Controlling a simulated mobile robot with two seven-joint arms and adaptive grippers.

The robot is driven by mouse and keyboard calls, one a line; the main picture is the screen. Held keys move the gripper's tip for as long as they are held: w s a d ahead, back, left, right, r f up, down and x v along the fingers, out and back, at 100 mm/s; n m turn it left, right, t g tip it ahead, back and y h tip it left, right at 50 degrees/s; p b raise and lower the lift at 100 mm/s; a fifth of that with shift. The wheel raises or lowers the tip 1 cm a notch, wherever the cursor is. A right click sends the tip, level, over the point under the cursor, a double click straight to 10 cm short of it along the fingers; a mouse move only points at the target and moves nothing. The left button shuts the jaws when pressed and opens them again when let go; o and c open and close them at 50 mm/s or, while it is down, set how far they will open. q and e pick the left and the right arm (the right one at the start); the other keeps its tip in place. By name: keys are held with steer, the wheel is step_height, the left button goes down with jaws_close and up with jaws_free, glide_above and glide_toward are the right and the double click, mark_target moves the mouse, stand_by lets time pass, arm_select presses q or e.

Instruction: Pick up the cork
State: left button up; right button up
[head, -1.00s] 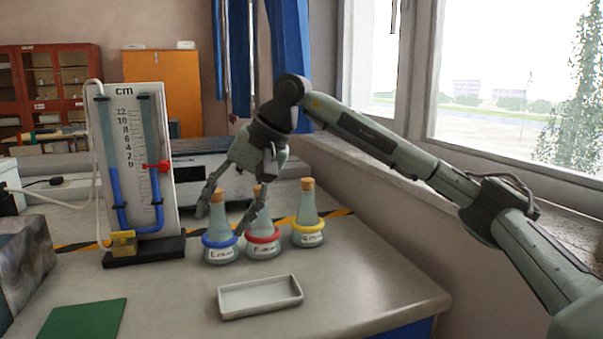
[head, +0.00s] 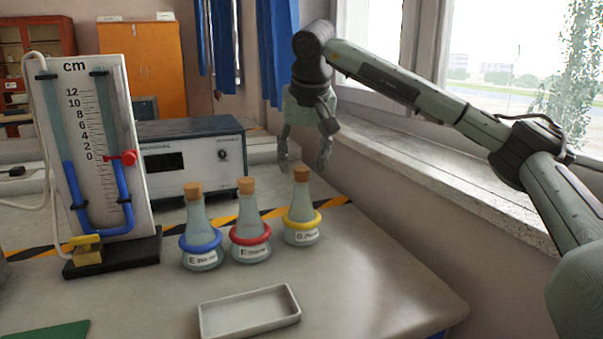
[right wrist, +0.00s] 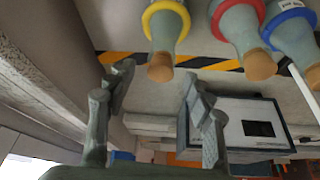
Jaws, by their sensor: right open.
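Three conical flasks stand upright on the bench, each stopped with a cork. The yellow-ringed flask (head: 302,220) has its cork (head: 301,174) on top, the red-ringed flask (head: 250,232) its cork (head: 246,186), and the blue-ringed flask (head: 200,240) its cork (head: 193,190). My right gripper (head: 304,162) is open and empty, its fingers pointing down around the yellow flask's cork in the picture, apparently behind it. In the right wrist view, that cork (right wrist: 160,68) shows in front of the gap between the fingers (right wrist: 155,84), not gripped. My left gripper is out of view.
A shallow white tray (head: 248,312) lies in front of the flasks. A manometer board (head: 92,140) stands at left, and a grey instrument box (head: 190,152) behind. The window sill (head: 440,175) and wall border the right side. The bench right of the tray is clear.

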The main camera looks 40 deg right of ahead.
steer(key=shift+w+d+f, duration=0.15)
steer(key=shift+w+f, duration=0.15)
steer(key=shift+f, duration=0.35)
steer(key=c, duration=0.8)
steer(key=shift+c, duration=0.2)
steer(key=shift+r, duration=0.15)
